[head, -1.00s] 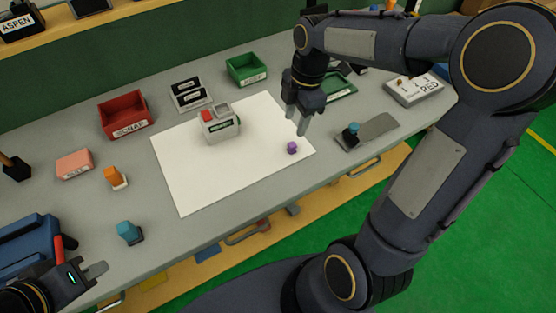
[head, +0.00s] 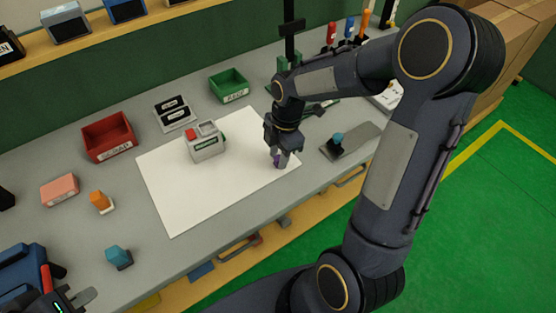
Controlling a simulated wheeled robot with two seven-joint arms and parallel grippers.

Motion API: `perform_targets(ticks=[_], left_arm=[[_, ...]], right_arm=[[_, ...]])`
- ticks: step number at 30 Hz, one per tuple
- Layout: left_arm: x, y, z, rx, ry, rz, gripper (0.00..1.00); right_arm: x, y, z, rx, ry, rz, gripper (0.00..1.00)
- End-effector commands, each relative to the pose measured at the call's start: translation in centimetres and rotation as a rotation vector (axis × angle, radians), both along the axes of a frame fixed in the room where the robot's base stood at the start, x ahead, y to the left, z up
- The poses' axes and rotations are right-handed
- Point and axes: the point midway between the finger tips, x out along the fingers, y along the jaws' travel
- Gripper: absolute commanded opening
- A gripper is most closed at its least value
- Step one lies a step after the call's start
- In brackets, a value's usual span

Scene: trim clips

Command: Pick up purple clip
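The purple clip (head: 276,160) is at the right part of the white sheet (head: 190,190) in the head view, mostly hidden by my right gripper. My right gripper (head: 280,161) points down over it, with its fingers at the clip. I cannot tell whether the fingers are closed on it or only around it. My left gripper (head: 82,298) is at the bottom left corner, partly cut off, away from the clip; its finger opening is unclear.
A grey device with a red button (head: 205,148) stands on the sheet. A red bin (head: 107,138), green bin (head: 229,87), orange clip (head: 101,201) and teal clip (head: 118,257) lie around it. A grey plate with a blue-topped piece (head: 337,140) is right of my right gripper.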

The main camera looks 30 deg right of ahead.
Motion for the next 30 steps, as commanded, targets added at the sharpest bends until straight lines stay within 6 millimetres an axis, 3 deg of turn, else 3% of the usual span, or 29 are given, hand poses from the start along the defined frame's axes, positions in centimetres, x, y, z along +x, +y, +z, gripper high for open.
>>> perform_targets(ticks=[1, 7, 20, 26, 30], left_arm=[[0.0, 0.0, 0.0, 0.0, 0.0, 0.0, 0.0], [0.0, 0.0, 0.0, 0.0, 0.0, 0.0, 0.0], [0.0, 0.0, 0.0, 0.0, 0.0, 0.0, 0.0], [0.0, 0.0, 0.0, 0.0, 0.0, 0.0, 0.0], [0.0, 0.0, -0.4, 0.0, 0.0, 0.0, 0.0]], right_arm=[[0.0, 0.0, 0.0, 0.0, 0.0, 0.0, 0.26], [0.0, 0.0, 0.0, 0.0, 0.0, 0.0, 0.0], [0.0, 0.0, 0.5, 0.0, -0.001, 0.0, 0.0], [0.1, 0.0, 3.0, -0.001, -0.005, 0.0, 0.0], [-2.1, 0.3, 5.7, 0.0, -0.009, 0.0, 0.0]])
